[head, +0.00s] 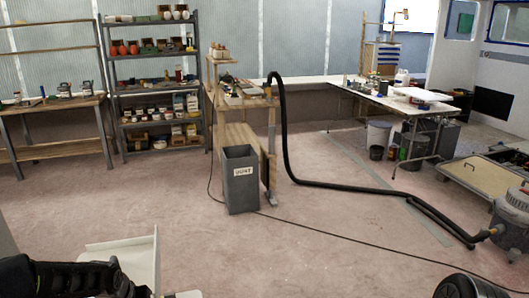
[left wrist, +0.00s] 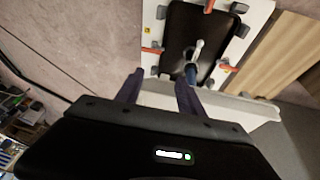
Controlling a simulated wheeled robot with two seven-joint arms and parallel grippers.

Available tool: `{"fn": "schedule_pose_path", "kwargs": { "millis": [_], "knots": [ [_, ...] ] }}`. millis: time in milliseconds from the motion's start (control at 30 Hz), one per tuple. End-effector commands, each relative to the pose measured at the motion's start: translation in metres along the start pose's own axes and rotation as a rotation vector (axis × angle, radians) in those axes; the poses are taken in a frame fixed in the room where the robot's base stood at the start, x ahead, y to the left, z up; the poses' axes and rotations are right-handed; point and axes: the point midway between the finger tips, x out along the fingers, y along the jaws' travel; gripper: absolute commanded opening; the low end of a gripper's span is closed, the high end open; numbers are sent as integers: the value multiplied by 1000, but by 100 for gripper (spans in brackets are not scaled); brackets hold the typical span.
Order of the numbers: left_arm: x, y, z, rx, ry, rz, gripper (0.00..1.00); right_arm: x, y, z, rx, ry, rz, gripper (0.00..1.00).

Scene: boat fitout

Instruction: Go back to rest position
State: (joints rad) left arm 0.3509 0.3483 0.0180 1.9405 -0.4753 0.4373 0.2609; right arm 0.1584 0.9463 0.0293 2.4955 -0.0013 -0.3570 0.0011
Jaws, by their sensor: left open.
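My left arm comes in at the lower left of the head view, and its gripper end is cut off or hidden there. In the left wrist view my left gripper (left wrist: 160,88) is open, its two dark fingers apart with nothing between them. Beyond the fingers a white board (left wrist: 257,22) carries a black panel (left wrist: 193,20) with orange clamps (left wrist: 222,67) around it. A tool with a pale head and blue handle (left wrist: 191,70) lies over the panel, apart from the fingers as far as I can tell. My right gripper is not in view.
A white upright panel (head: 143,262) stands beside my left arm. A grey bin (head: 240,181), a black hose (head: 345,186) and a cable cross the middle floor. Shelving (head: 153,86) and benches line the back. A vacuum (head: 512,215) stands at right. The near middle floor is clear.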

Motion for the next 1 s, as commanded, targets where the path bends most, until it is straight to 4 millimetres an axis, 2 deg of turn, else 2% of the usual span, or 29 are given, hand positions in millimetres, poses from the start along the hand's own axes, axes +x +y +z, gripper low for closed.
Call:
{"fn": "schedule_pose_path", "kwargs": {
  "millis": [167,267,367,467,500,600,700,833,1000],
  "knots": [
    [37,43,41,25,-52,81,45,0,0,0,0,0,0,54],
    [59,73,74,38,-86,136,45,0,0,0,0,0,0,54],
    [84,110,125,47,-139,201,45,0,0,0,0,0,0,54],
    [104,148,195,50,-206,263,45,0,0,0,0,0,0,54],
    [109,160,224,50,-233,280,45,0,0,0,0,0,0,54],
    [113,180,291,47,-292,302,45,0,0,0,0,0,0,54],
    [111,187,339,48,-331,302,45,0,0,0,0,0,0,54],
    [106,188,372,49,-358,293,45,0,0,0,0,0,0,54],
    [105,188,379,51,-361,290,45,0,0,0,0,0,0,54]
  ]
}}
